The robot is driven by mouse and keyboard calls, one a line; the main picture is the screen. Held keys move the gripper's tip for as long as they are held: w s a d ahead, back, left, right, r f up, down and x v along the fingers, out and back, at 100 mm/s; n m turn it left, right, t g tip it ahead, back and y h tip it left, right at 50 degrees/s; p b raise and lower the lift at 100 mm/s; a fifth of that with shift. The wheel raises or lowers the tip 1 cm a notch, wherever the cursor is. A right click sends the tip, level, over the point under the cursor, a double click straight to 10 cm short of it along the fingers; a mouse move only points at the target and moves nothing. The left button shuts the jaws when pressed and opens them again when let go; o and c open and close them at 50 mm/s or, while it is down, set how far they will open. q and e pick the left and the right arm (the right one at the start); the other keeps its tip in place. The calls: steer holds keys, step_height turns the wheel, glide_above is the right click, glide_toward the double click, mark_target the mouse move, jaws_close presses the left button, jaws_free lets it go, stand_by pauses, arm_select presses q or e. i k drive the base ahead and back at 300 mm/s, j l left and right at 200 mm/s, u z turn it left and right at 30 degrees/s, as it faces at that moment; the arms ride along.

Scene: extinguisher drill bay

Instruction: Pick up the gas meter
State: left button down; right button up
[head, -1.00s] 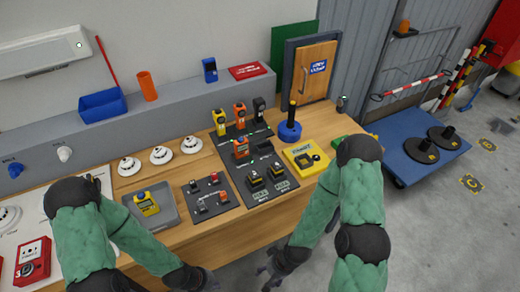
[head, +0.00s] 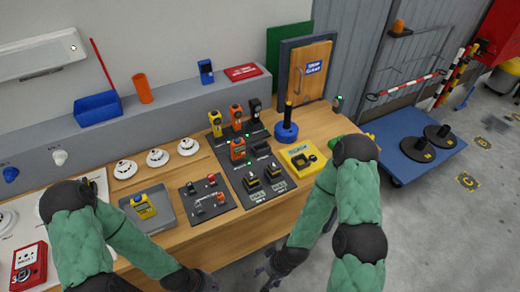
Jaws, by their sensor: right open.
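A small yellow handheld meter with a dark screen (head: 144,207) lies on a grey tray (head: 161,221) on the wooden bench. It looks like the gas meter, though a similar orange unit (head: 238,149) stands in a black dock (head: 247,181) further right. My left gripper (head: 190,284) is low at the bottom edge, in front of the bench and apart from the meter. Its fingers are too dark and cut off to read. My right gripper (head: 268,275) is open and empty, below the bench's front edge.
Yellow, orange and black handheld units (head: 236,117) stand behind the dock. A black board with small parts (head: 207,198), a yellow case (head: 299,159) and a blue stand (head: 287,131) share the bench. White detectors (head: 157,158) line the back. A blue trolley (head: 409,158) stands right.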

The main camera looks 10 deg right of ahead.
mark_target(205, 67)
steer(key=j+z, duration=0.2)
steer(key=z, duration=0.2)
steer(key=j+z, duration=0.2)
steer(key=z, duration=0.15)
steer(key=j+z, duration=0.2)
steer(key=z, duration=0.2)
